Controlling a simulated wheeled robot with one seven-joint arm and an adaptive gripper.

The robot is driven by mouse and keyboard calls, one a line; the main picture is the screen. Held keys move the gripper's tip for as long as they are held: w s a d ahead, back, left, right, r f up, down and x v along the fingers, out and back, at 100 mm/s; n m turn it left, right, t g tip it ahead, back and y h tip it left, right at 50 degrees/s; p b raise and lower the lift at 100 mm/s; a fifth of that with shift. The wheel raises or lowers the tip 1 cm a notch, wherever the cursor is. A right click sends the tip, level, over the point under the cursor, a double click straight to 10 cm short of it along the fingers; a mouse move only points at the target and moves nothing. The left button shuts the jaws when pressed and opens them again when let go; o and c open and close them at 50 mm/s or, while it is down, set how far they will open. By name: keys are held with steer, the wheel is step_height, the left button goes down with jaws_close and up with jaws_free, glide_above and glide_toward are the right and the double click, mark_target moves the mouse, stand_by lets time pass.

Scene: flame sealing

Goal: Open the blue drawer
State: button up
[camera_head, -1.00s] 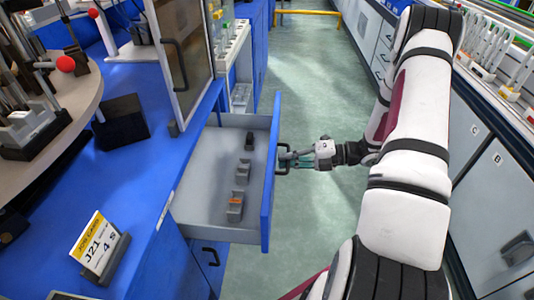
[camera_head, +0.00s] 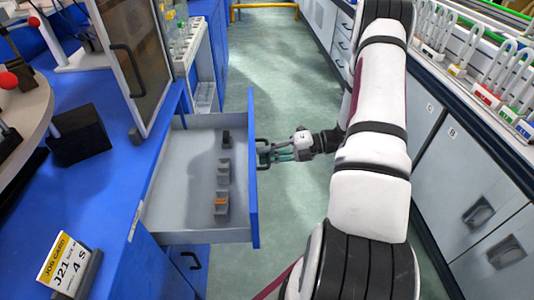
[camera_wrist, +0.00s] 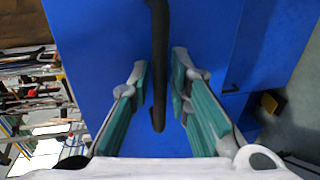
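The blue drawer (camera_head: 252,212) stands out from the blue workbench at the left, with its grey interior exposed. Its dark handle (camera_head: 262,153) is on the outer face and shows as an upright bar in the wrist view (camera_wrist: 159,60). My gripper (camera_head: 268,153) is at the handle, reaching in from the right. In the wrist view its green-padded fingers (camera_wrist: 159,88) are apart, one on each side of the bar, with visible gaps. I cannot tell whether either finger touches it.
Several small grey holders (camera_head: 223,172) sit in a row inside the drawer. A job card (camera_head: 62,262) stands on the bench. A framed panel (camera_head: 140,60) rises behind the drawer. The green aisle floor is clear; grey cabinets (camera_head: 480,205) line the right.

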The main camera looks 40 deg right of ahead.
steer(key=v, duration=1.2)
stand_by(0.4)
